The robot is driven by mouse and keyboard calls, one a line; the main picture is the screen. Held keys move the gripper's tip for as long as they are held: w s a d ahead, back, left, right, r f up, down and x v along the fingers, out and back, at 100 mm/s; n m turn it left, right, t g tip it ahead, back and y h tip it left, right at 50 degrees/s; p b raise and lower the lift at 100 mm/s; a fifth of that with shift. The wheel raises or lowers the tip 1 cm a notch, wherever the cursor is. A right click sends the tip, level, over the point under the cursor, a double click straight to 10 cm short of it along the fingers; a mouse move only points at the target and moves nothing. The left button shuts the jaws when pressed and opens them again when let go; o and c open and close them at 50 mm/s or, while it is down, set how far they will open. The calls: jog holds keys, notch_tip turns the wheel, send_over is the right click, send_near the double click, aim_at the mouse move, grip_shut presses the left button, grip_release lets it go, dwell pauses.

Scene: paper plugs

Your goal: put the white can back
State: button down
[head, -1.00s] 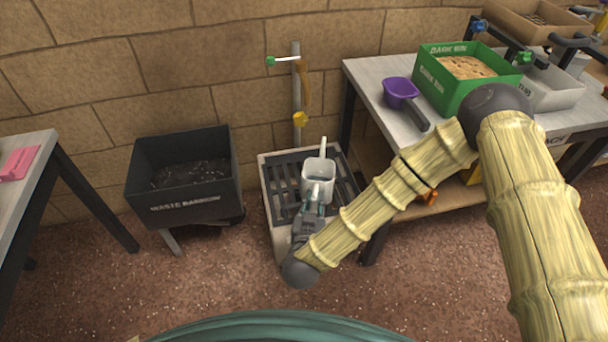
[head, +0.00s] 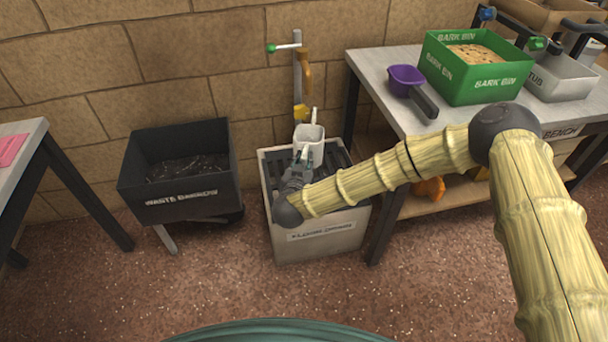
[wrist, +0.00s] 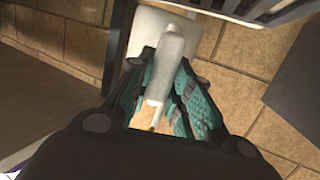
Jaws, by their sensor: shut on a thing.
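The white can (head: 309,133), with a thin white spout or handle rising behind it, is in front of the wall post, over the dark slatted top of a pale box. My gripper (head: 304,157) is shut on it. In the wrist view the white can (wrist: 168,38) shows between my teal fingers (wrist: 163,82), with its long pale part running down between them. I cannot tell how far its bottom is from the slats. My gripper hides part of its near side.
The pale slatted box (head: 322,243) stands on the floor against the wall. A metal post (head: 298,75) with a green-ended tap rises behind it. A black waste barrow (head: 183,208) is at left, and a bench (head: 378,63) with a purple scoop (head: 407,79) and green bin (head: 478,80) at right.

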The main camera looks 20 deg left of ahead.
notch_tip(320, 180, down, 4)
jog(key=shift+f+b, duration=0.1)
jog(key=shift+b, duration=0.95)
jog(key=shift+w+a+f, duration=0.1)
jog(key=shift+w, duration=0.05)
jog(key=c, duration=1.3)
grip_release()
jog(key=shift+r, duration=0.2)
jog(key=p+v, duration=0.3)
jog(key=v, duration=0.9)
jog(key=shift+f+p, duration=0.15)
jog(key=shift+p, duration=0.15)
